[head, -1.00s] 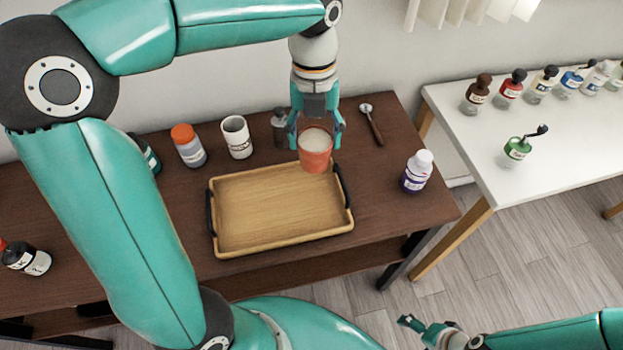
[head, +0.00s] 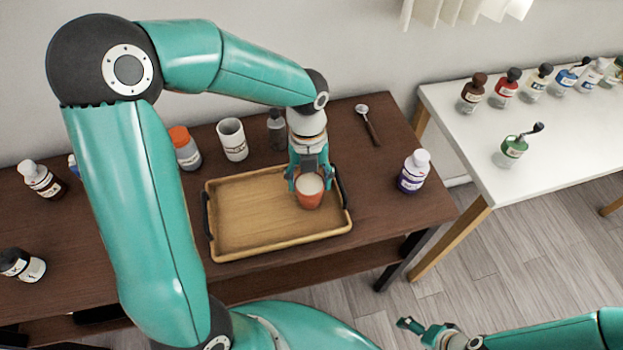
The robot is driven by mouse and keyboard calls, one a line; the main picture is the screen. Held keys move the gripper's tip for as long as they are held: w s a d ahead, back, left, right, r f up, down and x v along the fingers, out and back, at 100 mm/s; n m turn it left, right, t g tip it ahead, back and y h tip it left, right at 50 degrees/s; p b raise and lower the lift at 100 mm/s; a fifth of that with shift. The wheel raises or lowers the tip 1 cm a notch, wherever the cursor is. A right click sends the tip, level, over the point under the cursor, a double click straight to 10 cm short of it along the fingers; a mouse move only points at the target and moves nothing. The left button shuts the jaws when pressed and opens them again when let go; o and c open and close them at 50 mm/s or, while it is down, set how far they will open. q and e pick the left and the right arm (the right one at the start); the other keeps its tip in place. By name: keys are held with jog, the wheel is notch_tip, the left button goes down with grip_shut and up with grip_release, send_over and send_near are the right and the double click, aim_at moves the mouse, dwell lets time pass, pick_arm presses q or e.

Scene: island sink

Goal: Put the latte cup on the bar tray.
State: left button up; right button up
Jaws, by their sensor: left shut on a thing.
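The latte cup (head: 309,199) is a terracotta-coloured cup with a pale, milky top. My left gripper (head: 308,181) is shut on it from the far side. The cup is upright over the right part of the bar tray (head: 245,222). I cannot tell whether its base touches the tray. The tray is light wood with black handles at its left and right ends, and the rest of it is bare. My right gripper (head: 412,326) is at the bottom of the view, over the floor and away from the table; its fingers look apart and empty.
Behind the tray on the brown table (head: 400,215) stand a white mug (head: 232,140), an orange-capped jar (head: 186,150) and a grey bottle (head: 277,132). A spoon (head: 369,127) lies at the back right. A white-capped bottle (head: 413,173) stands right of the tray. A white table (head: 540,165) holds several bottles.

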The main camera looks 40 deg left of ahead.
pick_arm(q)
jog(key=o, duration=1.3)
jog(key=shift+o, duration=0.2)
notch_tip(320, 180, up, 12)
jog(key=a, duration=0.1)
jog(key=shift+w+p, duration=0.3)
jog(key=shift+w, duration=0.15)
